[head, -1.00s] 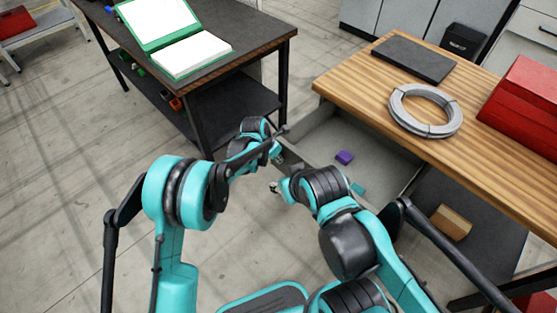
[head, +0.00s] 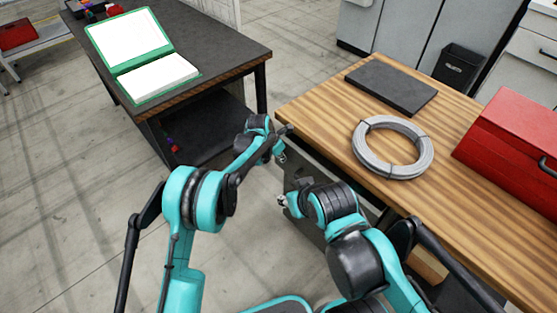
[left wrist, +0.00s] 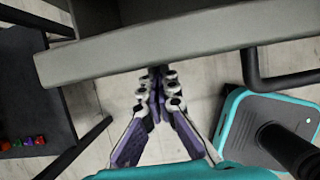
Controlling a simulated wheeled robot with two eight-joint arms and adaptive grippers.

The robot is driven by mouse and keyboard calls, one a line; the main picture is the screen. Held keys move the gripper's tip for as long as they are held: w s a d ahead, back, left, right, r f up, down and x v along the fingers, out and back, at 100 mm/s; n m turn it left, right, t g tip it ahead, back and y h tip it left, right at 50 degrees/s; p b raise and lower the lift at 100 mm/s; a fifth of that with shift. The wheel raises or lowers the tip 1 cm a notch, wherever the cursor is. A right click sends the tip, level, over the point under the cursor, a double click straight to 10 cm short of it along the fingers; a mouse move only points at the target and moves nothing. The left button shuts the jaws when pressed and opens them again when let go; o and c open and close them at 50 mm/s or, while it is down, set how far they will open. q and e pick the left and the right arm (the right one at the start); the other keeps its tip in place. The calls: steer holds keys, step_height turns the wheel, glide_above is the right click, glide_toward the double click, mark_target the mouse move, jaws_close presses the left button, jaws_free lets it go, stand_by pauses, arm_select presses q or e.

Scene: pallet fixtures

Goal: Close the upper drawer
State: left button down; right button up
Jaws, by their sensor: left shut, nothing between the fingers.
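The upper drawer shows in the left wrist view as a grey front edge (left wrist: 190,42) across the top, with a dark bar handle (left wrist: 283,78) at right. In the head view it is under the wooden workbench (head: 320,115), mostly hidden by my arms; its contents do not show. I cannot tell whether it is fully shut. My left gripper (head: 281,157) is shut and empty, its fingertips (left wrist: 159,70) right at the drawer front; contact is unclear. My right gripper (head: 283,201) is beside the drawer front, its fingers too small to read.
On the bench are a coil of grey cable (head: 361,147), a dark flat slab (head: 391,86) and a red toolbox (head: 510,145). A dark table (head: 225,60) with a green-framed open case (head: 140,60) stands at left. Floor between them is clear.

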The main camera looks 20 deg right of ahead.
mark_target(287, 153)
arm_select(q)
steer(key=shift+w+d, duration=0.35)
steer(key=shift+d, duration=0.45)
steer(key=shift+w+d, duration=0.3)
steer(key=shift+d, duration=0.45)
arm_select(e)
steer(key=shift+w+d, duration=0.15)
steer(key=shift+d, duration=0.2)
